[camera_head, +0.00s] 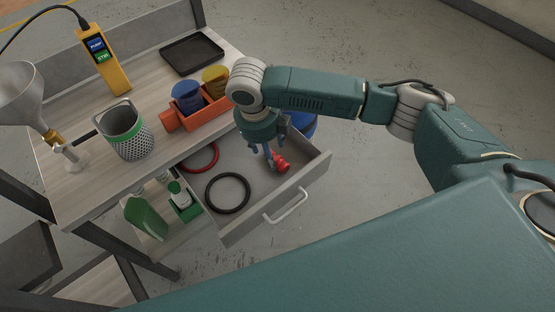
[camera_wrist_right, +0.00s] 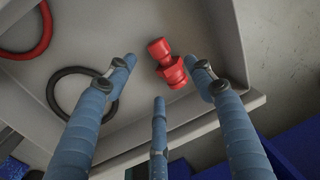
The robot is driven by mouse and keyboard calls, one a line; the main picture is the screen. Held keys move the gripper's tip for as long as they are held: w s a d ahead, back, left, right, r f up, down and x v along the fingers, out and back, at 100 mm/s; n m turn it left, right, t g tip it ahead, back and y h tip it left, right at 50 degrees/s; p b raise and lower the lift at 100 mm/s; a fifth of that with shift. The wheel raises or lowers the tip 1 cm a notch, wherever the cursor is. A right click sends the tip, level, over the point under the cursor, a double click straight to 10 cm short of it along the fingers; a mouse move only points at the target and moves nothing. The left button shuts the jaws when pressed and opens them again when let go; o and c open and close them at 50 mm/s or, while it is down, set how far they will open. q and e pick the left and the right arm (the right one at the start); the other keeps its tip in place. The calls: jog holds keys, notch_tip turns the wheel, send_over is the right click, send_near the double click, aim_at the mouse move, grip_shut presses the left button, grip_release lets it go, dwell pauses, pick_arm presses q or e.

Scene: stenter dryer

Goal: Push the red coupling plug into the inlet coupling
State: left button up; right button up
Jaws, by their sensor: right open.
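The red coupling plug (camera_head: 281,162) lies on the floor of the open drawer, near its right end. In the right wrist view the plug (camera_wrist_right: 168,63) has a narrow waist between two wider ends and lies on its side. My right gripper (camera_head: 264,157) points down into the drawer at the plug. Its three blue fingers (camera_wrist_right: 159,76) are spread open with nothing held between them; the plug lies beyond their tips. I cannot make out an inlet coupling for certain; a brass fitting (camera_head: 53,137) sits under the funnel at left. My left gripper is not in view.
The drawer (camera_head: 245,222) also holds a black ring (camera_head: 228,209) and a red ring (camera_head: 215,160). On the bench stand an orange bin (camera_head: 196,118) with blue and yellow cups, a mesh basket (camera_head: 127,143), a black tray (camera_head: 192,53) and a yellow push-button box (camera_head: 103,68).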

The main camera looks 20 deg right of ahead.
aim_at(276, 161)
jog(key=f, duration=0.3)
jog(key=w+f+p, duration=0.1)
jog(key=f, duration=0.1)
jog(key=shift+d, duration=0.4)
jog(key=shift+c, duration=0.3)
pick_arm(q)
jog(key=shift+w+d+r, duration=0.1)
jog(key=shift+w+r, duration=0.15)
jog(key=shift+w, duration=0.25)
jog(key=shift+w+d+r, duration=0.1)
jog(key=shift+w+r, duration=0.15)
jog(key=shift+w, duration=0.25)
pick_arm(e)
jog(key=c, duration=1.2)
